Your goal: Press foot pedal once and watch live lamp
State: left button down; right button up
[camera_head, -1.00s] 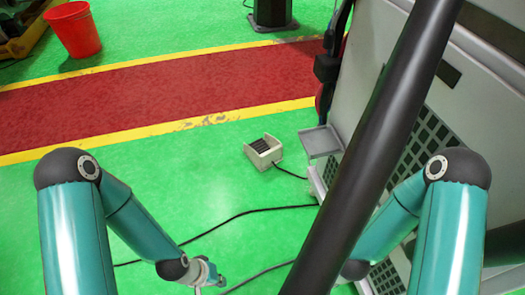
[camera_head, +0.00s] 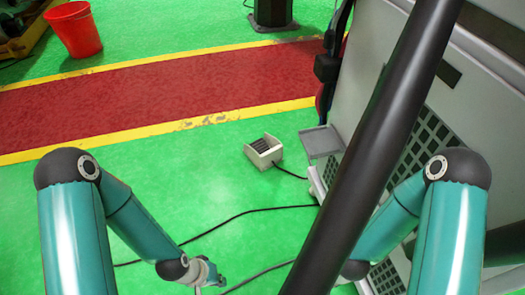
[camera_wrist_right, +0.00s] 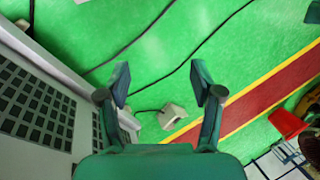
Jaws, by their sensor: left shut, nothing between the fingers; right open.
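The foot pedal (camera_head: 264,152) is a small beige housing with a dark ribbed top. It sits on the green floor near the middle of the head view, with a black cable at its right. The pedal also shows in the right wrist view (camera_wrist_right: 172,116), beyond my right gripper (camera_wrist_right: 161,82), which is open and empty. My left gripper (camera_head: 217,282) is shut and empty at the bottom of the head view, well apart from the pedal. I cannot make out a live lamp in either view.
A large grey machine cabinet (camera_head: 377,70) with dark grilles fills the right side. A small grey shelf (camera_head: 321,141) sticks out beside the pedal. Black cables (camera_head: 250,212) cross the floor. A red walkway (camera_head: 150,100) with yellow edges and a red bucket (camera_head: 74,30) lie beyond.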

grip_shut()
dwell(0.3)
dwell(1.2)
